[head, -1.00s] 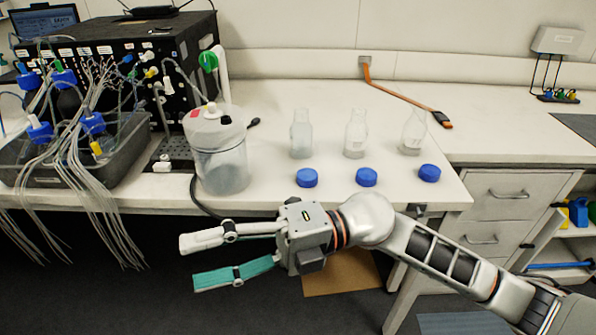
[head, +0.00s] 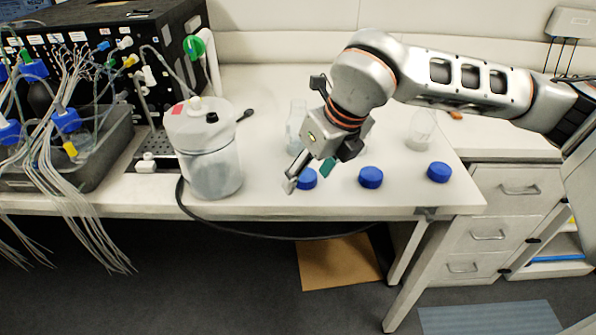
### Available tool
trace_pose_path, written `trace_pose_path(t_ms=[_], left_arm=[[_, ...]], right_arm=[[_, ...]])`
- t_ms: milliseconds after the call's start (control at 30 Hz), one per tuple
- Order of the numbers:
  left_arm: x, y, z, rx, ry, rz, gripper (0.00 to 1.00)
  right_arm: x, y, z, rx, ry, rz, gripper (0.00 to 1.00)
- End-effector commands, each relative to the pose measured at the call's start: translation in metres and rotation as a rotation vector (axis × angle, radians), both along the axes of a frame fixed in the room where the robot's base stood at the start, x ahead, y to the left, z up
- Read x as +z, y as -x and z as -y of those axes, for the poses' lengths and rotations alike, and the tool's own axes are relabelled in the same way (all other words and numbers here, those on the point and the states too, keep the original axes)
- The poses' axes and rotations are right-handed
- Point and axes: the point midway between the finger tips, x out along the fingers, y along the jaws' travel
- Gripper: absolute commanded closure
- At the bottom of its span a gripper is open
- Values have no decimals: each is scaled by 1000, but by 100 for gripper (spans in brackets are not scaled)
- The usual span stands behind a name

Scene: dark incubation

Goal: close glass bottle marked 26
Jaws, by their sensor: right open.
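Three clear glass bottles stand on the white bench. The left bottle (head: 295,124) is partly hidden by my right gripper, the middle one is almost wholly hidden behind my arm, and the right bottle (head: 421,130) shows below the forearm. No number can be read on them. In front lie three blue caps: the left cap (head: 307,180), the middle cap (head: 371,177) and the right cap (head: 439,172). My right gripper (head: 307,177) is open and points down over the left cap, one finger at each side in the picture. Contact cannot be told. My left gripper is out of view.
A lidded clear jar (head: 210,170) with a black cable stands left of the caps. Farther left are a grey tray (head: 108,160) with tubing and a black instrument (head: 95,55). The bench front edge runs close before the caps. Drawers (head: 515,190) are at the right.

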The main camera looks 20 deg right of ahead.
Motion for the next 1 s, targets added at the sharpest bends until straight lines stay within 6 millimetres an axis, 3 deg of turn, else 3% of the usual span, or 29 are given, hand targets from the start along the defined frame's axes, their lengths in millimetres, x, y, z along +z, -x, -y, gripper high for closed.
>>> trace_pose_path(t_ms=[100,233,567,800,1000], left_arm=[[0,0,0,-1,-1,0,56],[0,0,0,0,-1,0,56],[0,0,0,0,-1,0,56],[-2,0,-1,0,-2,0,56],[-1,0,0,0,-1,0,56]], right_arm=[[11,-11,18,-48,45,43,44],[15,-15,25,-68,62,61,44],[14,-15,25,-69,62,60,44],[-6,-24,22,-68,62,59,44],[-9,-25,22,-68,61,61,44]])
